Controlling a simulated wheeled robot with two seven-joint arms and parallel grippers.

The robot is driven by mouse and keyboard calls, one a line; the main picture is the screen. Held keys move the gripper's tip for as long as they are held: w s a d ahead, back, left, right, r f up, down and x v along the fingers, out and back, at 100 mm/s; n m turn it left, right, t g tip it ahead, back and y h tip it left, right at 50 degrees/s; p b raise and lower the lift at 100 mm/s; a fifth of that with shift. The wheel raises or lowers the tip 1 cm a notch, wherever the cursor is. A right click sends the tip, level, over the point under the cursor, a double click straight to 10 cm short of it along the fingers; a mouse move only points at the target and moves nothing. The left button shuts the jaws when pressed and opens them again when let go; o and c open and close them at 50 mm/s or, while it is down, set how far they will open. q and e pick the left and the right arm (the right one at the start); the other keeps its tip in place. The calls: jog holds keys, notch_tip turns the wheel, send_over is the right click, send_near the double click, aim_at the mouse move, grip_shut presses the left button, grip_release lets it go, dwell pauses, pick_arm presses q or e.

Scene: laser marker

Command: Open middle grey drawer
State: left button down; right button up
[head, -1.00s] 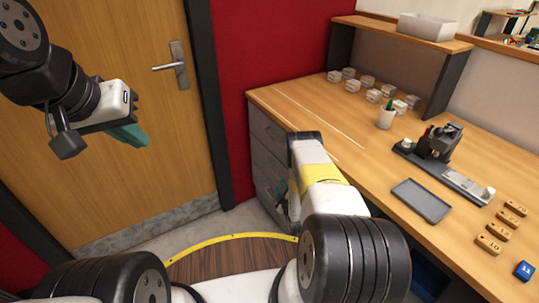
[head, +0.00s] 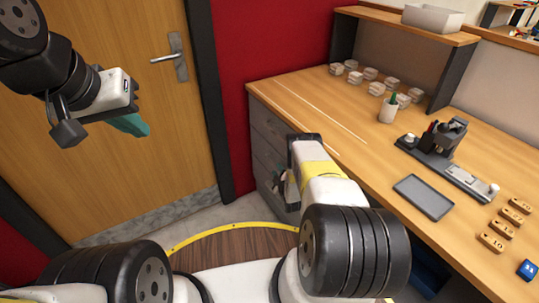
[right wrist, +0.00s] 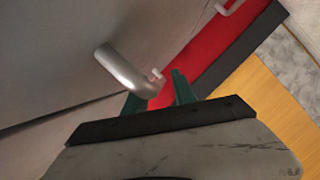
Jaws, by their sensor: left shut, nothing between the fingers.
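The grey drawer cabinet (head: 268,127) stands under the left end of the desk, its drawer fronts looking closed. My right arm hides part of it. My right gripper is low in front of the drawers in the head view, mostly hidden behind its wrist. In the right wrist view its green fingers (right wrist: 160,95) are apart. The end of a silver bar handle (right wrist: 122,68) lies close to the left finger and partly covers it; I cannot tell whether they touch. My left gripper (head: 130,125), with teal fingers, is shut and empty before the wooden door, far from the drawers.
A second handle (right wrist: 230,6) shows at the top of the right wrist view.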

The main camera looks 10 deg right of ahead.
grip_shut()
jog(key=shift+s, duration=0.1)
dwell(1.2)
